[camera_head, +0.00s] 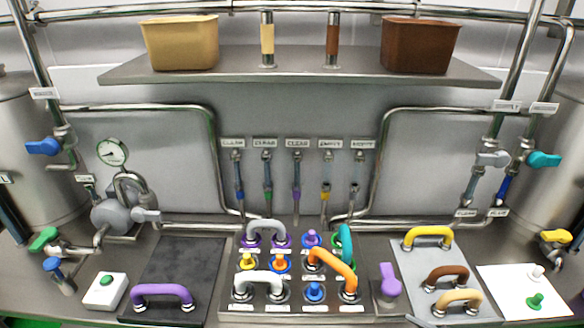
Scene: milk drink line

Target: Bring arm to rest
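Neither of my grippers and no part of either arm clearly shows in the head view. The central panel (240,308) carries several coloured ports and U-shaped hoses. A grey hose (266,226) arches over purple ports at the back. A white hose (258,279) sits at the front left. An orange hose (334,265) runs diagonally, beside a teal hose (346,240). A purple hose (162,291) lies on the dark mat (185,255) at left. Yellow (428,233), brown (447,272) and tan (459,297) hoses lie on the grey mat (413,268) at right.
A shelf (300,68) holds a tan bin (180,42) and a brown bin (420,44). A pump (116,214) and gauge (112,152) stand left. A white button box (105,291) sits front left. A purple lever (389,281) stands right of the panel. Metal tanks flank the counter.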

